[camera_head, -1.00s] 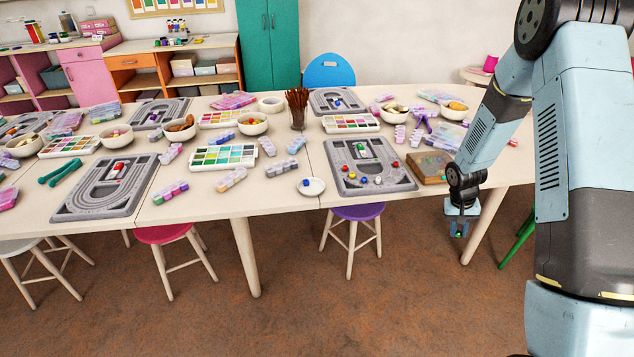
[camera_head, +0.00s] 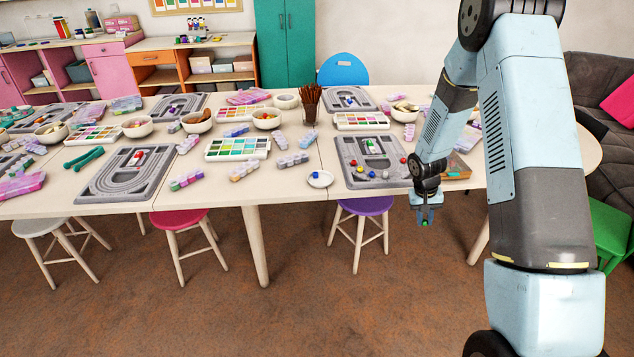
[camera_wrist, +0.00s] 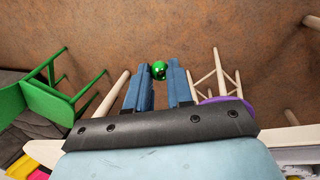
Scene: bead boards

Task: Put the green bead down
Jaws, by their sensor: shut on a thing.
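The green bead (camera_wrist: 158,70) is a small shiny ball between the fingertips of my gripper (camera_wrist: 159,78) in the wrist view. In the head view my gripper (camera_head: 426,220) hangs off the front edge of the table, with the green bead (camera_head: 425,223) at its tips. The brown floor lies below it. The nearest grey bead board (camera_head: 348,180) lies on the table just left of my gripper, with several red, blue and yellow beads on it.
The white table (camera_head: 285,194) carries other bead boards, paint sets and bowls (camera_head: 266,119). A small white dish (camera_head: 320,179) with a blue bead sits left of the near board. A purple stool (camera_head: 365,206) stands below the edge. A green chair (camera_head: 610,230) is at right.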

